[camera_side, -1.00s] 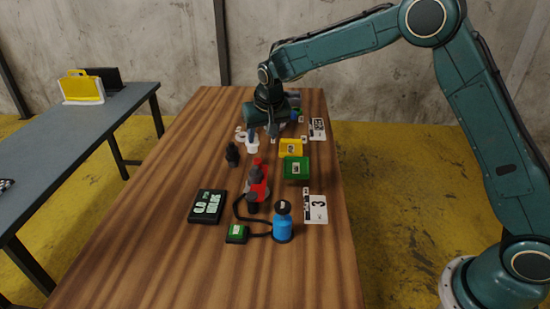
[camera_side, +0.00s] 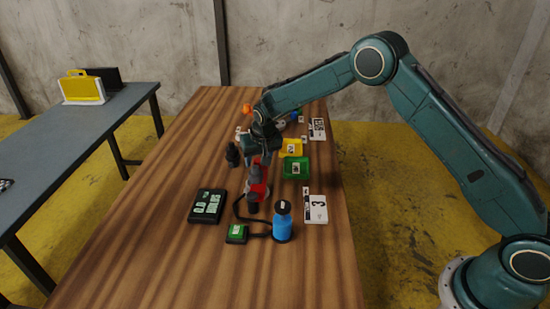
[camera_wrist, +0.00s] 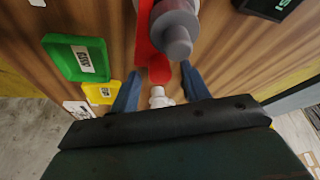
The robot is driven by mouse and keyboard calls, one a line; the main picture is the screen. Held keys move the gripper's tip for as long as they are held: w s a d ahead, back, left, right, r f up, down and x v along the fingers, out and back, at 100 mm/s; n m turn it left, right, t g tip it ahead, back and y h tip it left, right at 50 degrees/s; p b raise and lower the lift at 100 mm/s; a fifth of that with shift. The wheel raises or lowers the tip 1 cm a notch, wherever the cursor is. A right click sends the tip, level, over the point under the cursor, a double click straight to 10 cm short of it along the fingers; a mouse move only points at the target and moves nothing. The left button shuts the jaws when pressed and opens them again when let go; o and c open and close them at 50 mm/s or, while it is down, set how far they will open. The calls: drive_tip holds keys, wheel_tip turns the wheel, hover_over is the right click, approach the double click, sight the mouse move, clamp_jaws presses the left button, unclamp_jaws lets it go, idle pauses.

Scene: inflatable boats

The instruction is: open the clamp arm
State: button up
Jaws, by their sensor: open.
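The red clamp (camera_side: 257,182) stands on the wooden table, with a dark grey cylindrical part at its front. In the wrist view its red arm (camera_wrist: 159,70) ends in a rounded tip, beside the grey cylinder (camera_wrist: 177,35). My gripper (camera_wrist: 160,72) is open, with one blue finger on each side of the red tip. There seems to be a gap on both sides; contact cannot be told. In the side view my gripper (camera_side: 258,156) is just behind and above the clamp, and its fingers are largely hidden.
A green bin (camera_side: 296,167) and a yellow bin (camera_side: 291,147) stand to the right. A black bottle (camera_side: 232,155) is close on the left. A blue bottle (camera_side: 282,222), a black box (camera_side: 207,206) and a small green-topped device (camera_side: 237,233) are nearer. The table's left side is clear.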

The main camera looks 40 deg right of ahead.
drive_tip(key=shift+w+f, duration=0.15)
drive_tip(key=shift+f, duration=0.25)
clamp_jaws()
